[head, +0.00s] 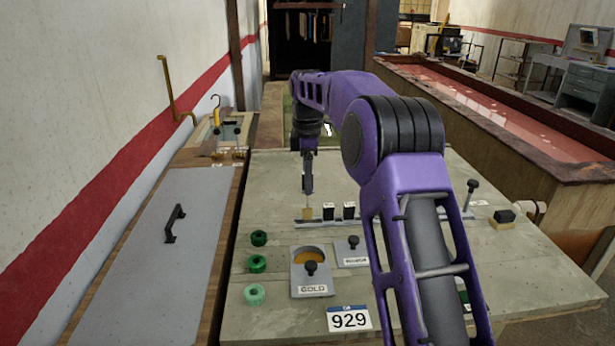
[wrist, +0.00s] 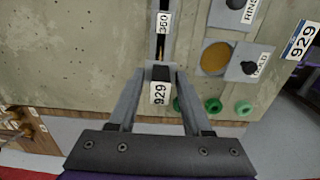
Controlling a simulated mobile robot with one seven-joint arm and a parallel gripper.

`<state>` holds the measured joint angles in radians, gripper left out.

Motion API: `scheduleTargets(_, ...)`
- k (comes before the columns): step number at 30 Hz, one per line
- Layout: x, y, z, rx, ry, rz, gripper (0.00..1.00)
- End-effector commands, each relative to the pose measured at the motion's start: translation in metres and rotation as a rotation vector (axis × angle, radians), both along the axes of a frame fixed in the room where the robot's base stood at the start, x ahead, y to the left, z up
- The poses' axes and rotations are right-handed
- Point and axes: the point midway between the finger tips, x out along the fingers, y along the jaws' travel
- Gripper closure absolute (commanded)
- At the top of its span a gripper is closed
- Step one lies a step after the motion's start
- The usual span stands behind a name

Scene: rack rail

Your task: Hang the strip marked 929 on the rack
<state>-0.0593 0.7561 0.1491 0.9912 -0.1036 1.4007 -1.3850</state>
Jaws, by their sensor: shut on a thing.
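In the wrist view, my gripper (wrist: 158,76) is shut on a small black piece with a white label reading 929 (wrist: 158,94), the strip. A piece labelled 360 (wrist: 163,23) sits on the narrow rail just beyond the fingertips. In the head view, my gripper (head: 307,188) points down over the left end of the grey rail (head: 380,219). A tan piece (head: 307,213) shows right under the fingertips; whether it touches the rail I cannot tell. Two black-and-white pieces (head: 328,211) (head: 348,210) stand on the rail just to the right.
A larger 929 plate (head: 348,319) is at the table's front edge. A knobbed post (head: 470,192) stands right. My arm covers part of the table.

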Motion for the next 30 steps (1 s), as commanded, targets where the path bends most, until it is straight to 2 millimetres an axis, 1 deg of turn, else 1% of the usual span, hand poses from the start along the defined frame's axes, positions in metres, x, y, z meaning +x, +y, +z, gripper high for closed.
scheduleTargets(1,0.0,0.0,-0.006,0.0,0.001,0.0,0.91)
scheduleTargets(30,0.0,0.0,-0.073,-0.001,0.001,0.0,0.91)
